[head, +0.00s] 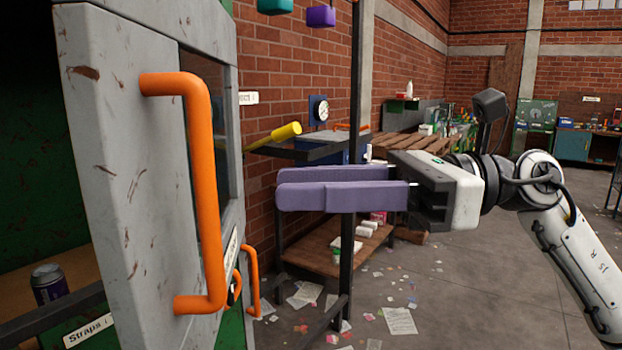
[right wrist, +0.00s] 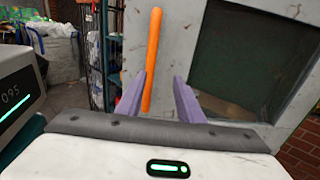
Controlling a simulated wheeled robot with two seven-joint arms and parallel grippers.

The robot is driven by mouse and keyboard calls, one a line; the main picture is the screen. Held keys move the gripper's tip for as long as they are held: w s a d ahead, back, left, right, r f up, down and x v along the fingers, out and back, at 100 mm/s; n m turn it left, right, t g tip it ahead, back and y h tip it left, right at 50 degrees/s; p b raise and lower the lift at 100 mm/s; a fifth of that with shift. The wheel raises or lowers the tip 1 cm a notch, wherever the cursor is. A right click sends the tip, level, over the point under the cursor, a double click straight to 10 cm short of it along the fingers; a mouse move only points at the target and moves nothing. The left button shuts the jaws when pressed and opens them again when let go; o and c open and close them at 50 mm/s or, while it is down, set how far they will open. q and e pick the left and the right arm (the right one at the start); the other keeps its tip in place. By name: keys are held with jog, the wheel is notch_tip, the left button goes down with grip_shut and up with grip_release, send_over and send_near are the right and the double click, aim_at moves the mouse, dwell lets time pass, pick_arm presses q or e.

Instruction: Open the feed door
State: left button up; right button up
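The feed door (head: 125,170) is a scuffed pale grey panel with a dark window, at the left of the head view. It stands at an angle to the cabinet, with a dark space to its left. My right gripper (head: 278,188) has purple fingers pointing left at the handle. They are apart, empty and a little short of it, with no contact visible. My left gripper is not in view.
A lower orange handle (head: 253,282) sits below the door. A dark can (head: 48,283) stands on a shelf at the left. A dark post (head: 350,150) and a low wooden shelf (head: 325,255) stand behind my right gripper. Papers litter the floor.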

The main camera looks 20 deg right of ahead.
jog(key=shift+c, duration=0.4)
grip_shut()
dwell(0.9)
jog(key=shift+o, duration=0.4)
grip_release()
jog(key=b+v, duration=0.3)
jog(key=v, duration=0.7)
jog(key=shift+d+b, duration=0.15)
jog(key=shift+b, duration=0.2)
